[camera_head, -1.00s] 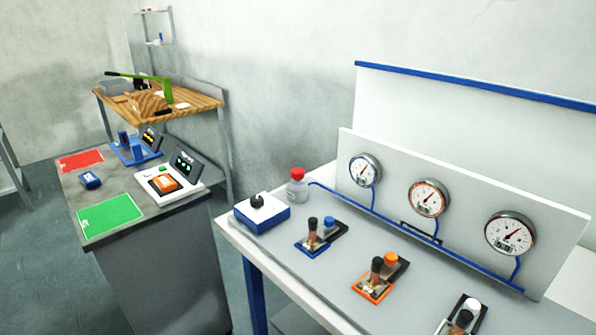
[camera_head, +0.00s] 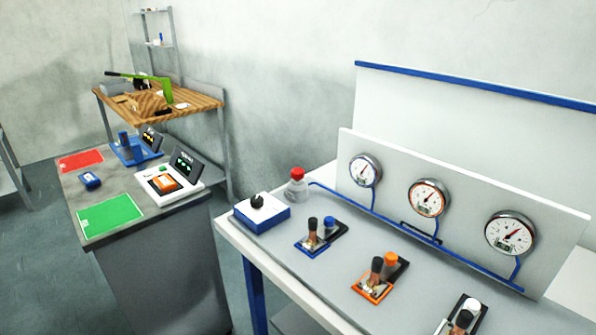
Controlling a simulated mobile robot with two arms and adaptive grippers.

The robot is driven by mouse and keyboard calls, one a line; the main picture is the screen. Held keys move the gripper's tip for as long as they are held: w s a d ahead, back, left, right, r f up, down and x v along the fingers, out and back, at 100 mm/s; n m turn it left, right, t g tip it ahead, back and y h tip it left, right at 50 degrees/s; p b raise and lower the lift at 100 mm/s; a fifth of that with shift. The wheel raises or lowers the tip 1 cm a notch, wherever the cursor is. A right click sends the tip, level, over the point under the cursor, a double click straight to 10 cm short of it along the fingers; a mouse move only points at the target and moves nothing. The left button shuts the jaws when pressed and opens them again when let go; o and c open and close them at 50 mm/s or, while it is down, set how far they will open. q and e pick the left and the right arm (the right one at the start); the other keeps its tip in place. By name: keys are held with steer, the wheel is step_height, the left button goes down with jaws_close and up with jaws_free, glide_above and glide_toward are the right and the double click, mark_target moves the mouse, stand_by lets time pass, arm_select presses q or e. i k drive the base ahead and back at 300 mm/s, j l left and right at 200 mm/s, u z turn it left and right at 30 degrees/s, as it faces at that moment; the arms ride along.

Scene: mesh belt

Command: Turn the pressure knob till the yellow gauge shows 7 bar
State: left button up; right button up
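Three round gauges stand in a row on the upright white panel: a blue-rimmed gauge (camera_head: 365,171), an orange-rimmed gauge (camera_head: 428,198) and a gauge with a grey or dark rim (camera_head: 510,233). I see no clearly yellow gauge. The dial numbers are too small to read. In front of them on the bench are a blue-based unit (camera_head: 320,235), an orange-based unit (camera_head: 378,279) and a white-and-black unit (camera_head: 464,314) cut by the bottom edge. The first two carry a black-topped knob and a coloured knob. A separate blue-and-white box has a black knob (camera_head: 257,201). Neither gripper is in view.
Blue tubing (camera_head: 392,225) runs along the panel's foot. On the left, a grey counter (camera_head: 130,177) holds red and green mats and small devices. A wooden-topped bench (camera_head: 195,100) stands behind.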

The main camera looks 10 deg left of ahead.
mark_target(297, 174)
steer(key=z, duration=1.45)
steer(key=j, duration=0.55)
steer(key=k+j+z, duration=0.1)
steer(key=j, duration=0.4)
steer(key=k+j, duration=0.1)
steer(key=j, duration=0.4)
